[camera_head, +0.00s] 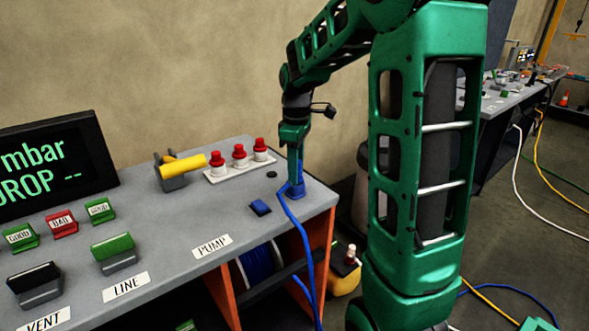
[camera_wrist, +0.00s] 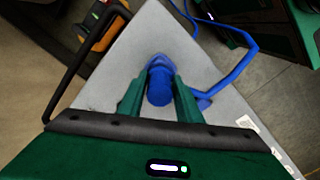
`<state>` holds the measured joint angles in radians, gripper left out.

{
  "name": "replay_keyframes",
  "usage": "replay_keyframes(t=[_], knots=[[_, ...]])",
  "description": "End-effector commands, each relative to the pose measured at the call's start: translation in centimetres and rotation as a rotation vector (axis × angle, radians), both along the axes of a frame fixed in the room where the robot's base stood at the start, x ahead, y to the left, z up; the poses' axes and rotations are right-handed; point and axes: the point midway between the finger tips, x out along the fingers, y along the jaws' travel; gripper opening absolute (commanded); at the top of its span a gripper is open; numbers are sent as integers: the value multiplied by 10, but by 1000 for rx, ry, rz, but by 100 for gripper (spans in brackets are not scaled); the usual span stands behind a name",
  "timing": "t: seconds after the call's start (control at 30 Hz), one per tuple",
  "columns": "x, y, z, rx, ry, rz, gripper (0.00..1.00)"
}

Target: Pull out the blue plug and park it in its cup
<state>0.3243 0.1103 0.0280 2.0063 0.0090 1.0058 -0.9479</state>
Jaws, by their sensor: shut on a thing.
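The blue plug (camera_wrist: 159,86) is between the two green fingers of my gripper (camera_wrist: 160,100) in the wrist view, and the gripper is shut on it. In the head view, my gripper (camera_head: 296,178) points down over the right end of the grey bench. A blue base (camera_head: 299,190) shows at the fingertips; whether the plug is seated in it is not clear. The blue cable (camera_head: 298,222) runs from there over the bench's front edge. A small dark blue block (camera_head: 260,207) lies to the left; whether it is the cup, I cannot tell.
The bench (camera_head: 190,220) also holds a yellow-handled lever (camera_head: 184,165), red-topped buttons (camera_head: 240,154), green and black levers, and a display (camera_head: 50,165). A small dark round spot (camera_head: 271,174) is left of my gripper. A blue cable reel (camera_head: 257,266) sits below.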

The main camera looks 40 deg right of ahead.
Motion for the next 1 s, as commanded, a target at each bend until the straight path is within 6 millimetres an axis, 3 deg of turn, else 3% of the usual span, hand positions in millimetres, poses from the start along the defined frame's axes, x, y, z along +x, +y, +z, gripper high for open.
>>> replay_keyframes(t=[0.2,0.23,0.3,0.67,0.77,1.0], knots=[[0,0,-1,0,0,0,10],[0,0,-1,0,0,0,39],[0,0,-1,0,0,0,53],[0,0,3,0,0,0,53],[1,0,13,-1,-2,0,53],[1,0,57,-1,-3,1,53]])
